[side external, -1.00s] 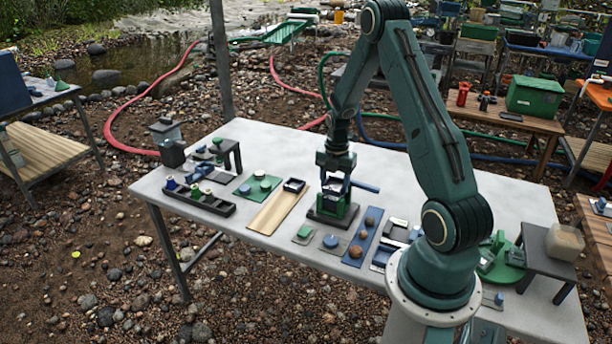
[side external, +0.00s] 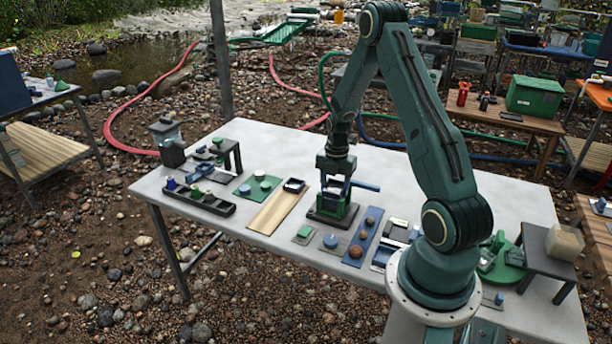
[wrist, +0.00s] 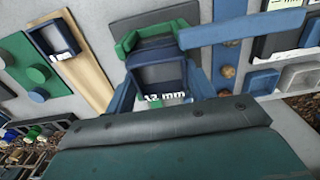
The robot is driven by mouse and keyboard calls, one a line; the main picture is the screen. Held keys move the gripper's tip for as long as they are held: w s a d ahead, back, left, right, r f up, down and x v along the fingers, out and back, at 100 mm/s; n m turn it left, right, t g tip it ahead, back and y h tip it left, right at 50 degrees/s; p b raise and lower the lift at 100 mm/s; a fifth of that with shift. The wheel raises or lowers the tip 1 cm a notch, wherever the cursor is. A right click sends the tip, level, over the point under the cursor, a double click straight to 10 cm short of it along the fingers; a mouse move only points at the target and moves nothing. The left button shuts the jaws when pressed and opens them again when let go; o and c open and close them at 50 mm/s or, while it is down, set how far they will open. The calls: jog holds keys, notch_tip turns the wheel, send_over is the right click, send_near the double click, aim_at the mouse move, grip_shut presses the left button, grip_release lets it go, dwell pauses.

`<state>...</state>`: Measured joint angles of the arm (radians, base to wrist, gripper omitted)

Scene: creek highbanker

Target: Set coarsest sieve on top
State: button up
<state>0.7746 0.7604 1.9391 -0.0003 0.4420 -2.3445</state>
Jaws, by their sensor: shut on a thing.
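My gripper (side external: 335,192) is over the green stand (side external: 345,212) on its dark base, near the middle of the table. In the wrist view the gripper (wrist: 160,98) has a blue finger on either side of a dark blue square sieve (wrist: 160,76) and is shut on it. The sieve has a white label ending in "mm"; the first digits are hard to read. The green stand (wrist: 128,42) shows behind the sieve. Whether the sieve touches what is under it cannot be told, as the fingers and the frame hide the contact.
A blue bar (side external: 365,187) juts right beside my gripper. Another blue square frame (side external: 294,185) lies on a wooden board (side external: 272,214) to the left. A blue strip with round pieces (side external: 354,255) lies in front right. Bare table shows behind the stand.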

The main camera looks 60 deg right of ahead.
jog(key=shift+f, duration=0.35)
dwell(0.4)
jog(key=o, duration=1)
jog(key=shift+r, duration=0.15)
jog(key=shift+r, duration=3.65)
